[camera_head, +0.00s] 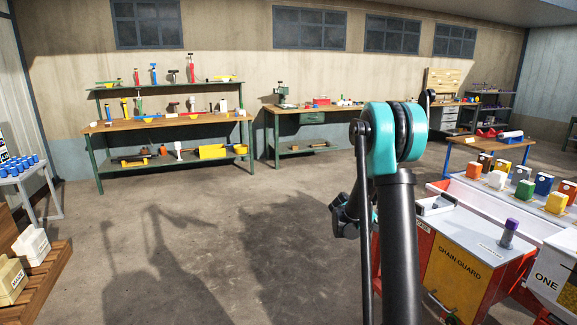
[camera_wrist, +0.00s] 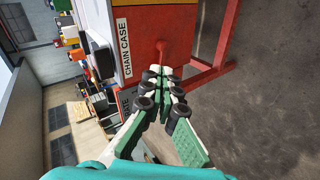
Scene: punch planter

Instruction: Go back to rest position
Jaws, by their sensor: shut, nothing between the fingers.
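My gripper (camera_wrist: 158,74) shows in the wrist view with its green and white fingers together and nothing between them. Its tips appear in front of the lower part of a red machine (camera_wrist: 165,20) with a "CHAIN CASE" label (camera_wrist: 125,48). I cannot tell whether they touch it. In the head view my arm rises in front of the camera, and the fingers cannot be made out there.
Boxes in several colours (camera_head: 498,180) stand on a bench at right. A shelved workbench (camera_head: 165,124) stands at the back left. A wooden pallet (camera_head: 48,282) and a table with blue cups (camera_head: 45,190) are at left. The middle floor (camera_head: 225,225) is clear.

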